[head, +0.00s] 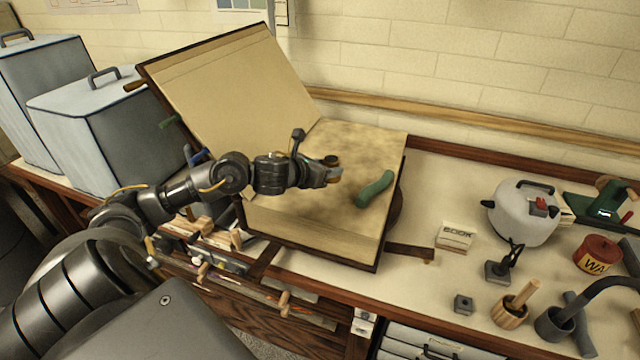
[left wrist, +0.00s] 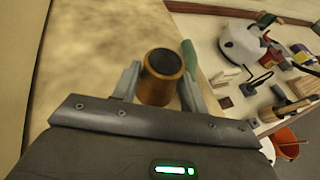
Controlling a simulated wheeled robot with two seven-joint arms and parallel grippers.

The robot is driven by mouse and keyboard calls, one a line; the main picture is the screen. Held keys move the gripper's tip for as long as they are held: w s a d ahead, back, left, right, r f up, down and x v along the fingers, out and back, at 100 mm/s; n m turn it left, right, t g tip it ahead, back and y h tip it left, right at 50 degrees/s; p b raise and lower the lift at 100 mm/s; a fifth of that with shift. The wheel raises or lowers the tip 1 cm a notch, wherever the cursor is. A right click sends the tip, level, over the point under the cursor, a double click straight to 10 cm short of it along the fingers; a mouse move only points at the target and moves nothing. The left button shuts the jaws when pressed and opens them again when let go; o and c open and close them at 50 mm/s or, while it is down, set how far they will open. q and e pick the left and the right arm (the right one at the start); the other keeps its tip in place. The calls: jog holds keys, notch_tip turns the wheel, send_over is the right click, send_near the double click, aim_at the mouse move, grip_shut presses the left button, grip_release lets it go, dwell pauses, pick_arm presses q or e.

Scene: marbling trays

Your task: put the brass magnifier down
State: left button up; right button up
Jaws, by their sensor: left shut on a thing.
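The brass magnifier (left wrist: 163,88), a short brass cylinder with a dark round top, sits between the two fingers of my left gripper (left wrist: 160,92) in the left wrist view. In the head view my left gripper (head: 334,172) reaches in from the left over the speckled right-hand side of a large open book (head: 310,222). The small dark-topped magnifier (head: 331,160) shows at its fingertips. The gripper is shut on it. I cannot tell whether its underside touches the page. My right gripper is not in view.
A green curved weight (head: 375,189) lies on the page just right of the gripper. The book's raised left cover (head: 235,95) stands behind my arm. A small box (head: 455,236), a kettle (head: 524,213) and a red tin (head: 597,254) stand on the bench to the right.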

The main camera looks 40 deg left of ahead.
pick_arm(q)
jog(key=shift+w+a+f, duration=0.2)
jog(key=shift+a+f, duration=0.3)
jog(key=shift+f, duration=0.1)
jog(key=shift+w+a+f, duration=0.2)
jog(key=shift+a+f, duration=0.25)
jog(key=shift+f, duration=0.15)
jog(key=shift+w+a+f+p, duration=0.15)
jog(key=shift+a+f+p, duration=0.1)
jog(key=shift+f, duration=0.15)
jog(key=shift+w+a+f+p, duration=0.1)
jog(key=shift+w+a+f, duration=0.1)
jog(key=shift+f, duration=0.15)
jog(key=shift+f+p, duration=0.75)
jog(key=shift+f, duration=0.8)
jog(key=shift+f, duration=0.1)
jog(key=o, duration=1)
jog(key=shift+o, duration=0.2)
jog(key=shift+s, duration=0.1)
